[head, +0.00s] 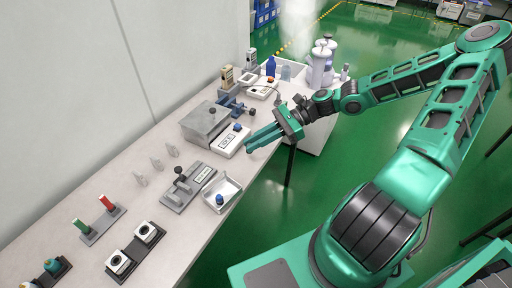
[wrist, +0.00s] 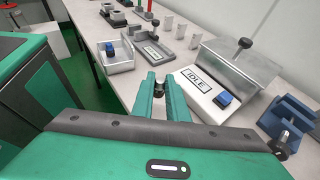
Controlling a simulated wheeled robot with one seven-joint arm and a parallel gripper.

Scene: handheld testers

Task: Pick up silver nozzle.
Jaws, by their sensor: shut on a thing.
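In the wrist view, my gripper (wrist: 160,78) points over the bench with its two green fingers close together. A small dark, metallic-looking piece, the silver nozzle (wrist: 159,90), sits between the fingers; they are shut on it. Most of it is hidden by the fingers. In the head view, my gripper (head: 262,138) is over the bench's right edge, beside the white IDLE tester box (head: 232,142). The nozzle cannot be made out there.
A shallow metal tray (head: 232,183) with a blue-topped piece (head: 219,200) stands nearer along the bench. A grey block fixture (head: 205,121) and a blue clamp (head: 232,106) stand behind the tester. Several small pale pieces (head: 156,163) stand near the wall. White bottles (head: 318,68) are at the far end.

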